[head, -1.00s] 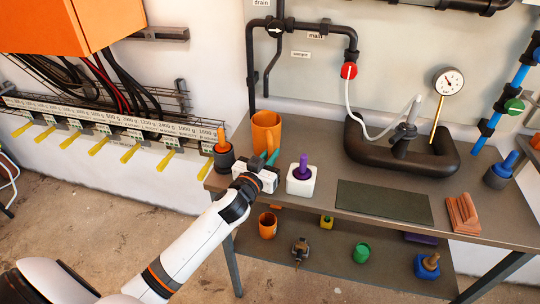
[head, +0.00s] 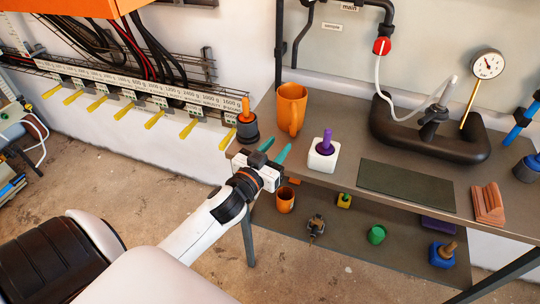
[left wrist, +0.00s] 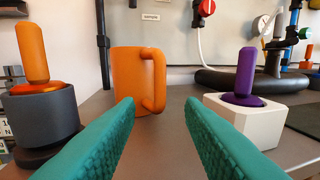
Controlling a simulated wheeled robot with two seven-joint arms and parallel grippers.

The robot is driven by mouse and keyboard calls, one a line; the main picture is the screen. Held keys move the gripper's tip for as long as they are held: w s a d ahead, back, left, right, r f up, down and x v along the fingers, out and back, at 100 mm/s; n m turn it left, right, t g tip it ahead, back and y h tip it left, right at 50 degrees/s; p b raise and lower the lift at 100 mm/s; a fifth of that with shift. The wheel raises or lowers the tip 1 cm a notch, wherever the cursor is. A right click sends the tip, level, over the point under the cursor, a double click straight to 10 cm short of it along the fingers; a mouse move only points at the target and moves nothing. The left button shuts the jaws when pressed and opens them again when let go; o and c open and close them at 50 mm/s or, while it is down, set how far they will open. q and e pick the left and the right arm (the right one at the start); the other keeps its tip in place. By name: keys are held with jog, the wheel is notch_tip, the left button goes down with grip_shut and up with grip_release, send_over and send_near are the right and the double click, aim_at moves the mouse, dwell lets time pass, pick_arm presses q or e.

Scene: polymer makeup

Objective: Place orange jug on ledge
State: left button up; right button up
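The orange jug (head: 291,108) stands upright on the grey table (head: 345,117) near its back left, its handle facing the front right. My left gripper (head: 276,148) has teal fingers and is at the table's front left edge, in front of the jug. The fingers are spread apart with nothing between them. In the left wrist view the jug (left wrist: 132,78) stands beyond the fingertips, apart from them, with its handle seen between them. My right gripper is not in view. I cannot tell which surface is the ledge.
A dark pot with an orange-handled piece (head: 247,122) stands left of the gripper, and a white block with a purple piece (head: 322,157) to the right. A green mat (head: 405,185) lies farther right. A lower shelf holds a small orange cup (head: 286,200) and several other items.

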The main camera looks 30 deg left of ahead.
pick_arm(q)
jog(key=shift+s+d, duration=0.1)
jog(key=shift+s, duration=1.4)
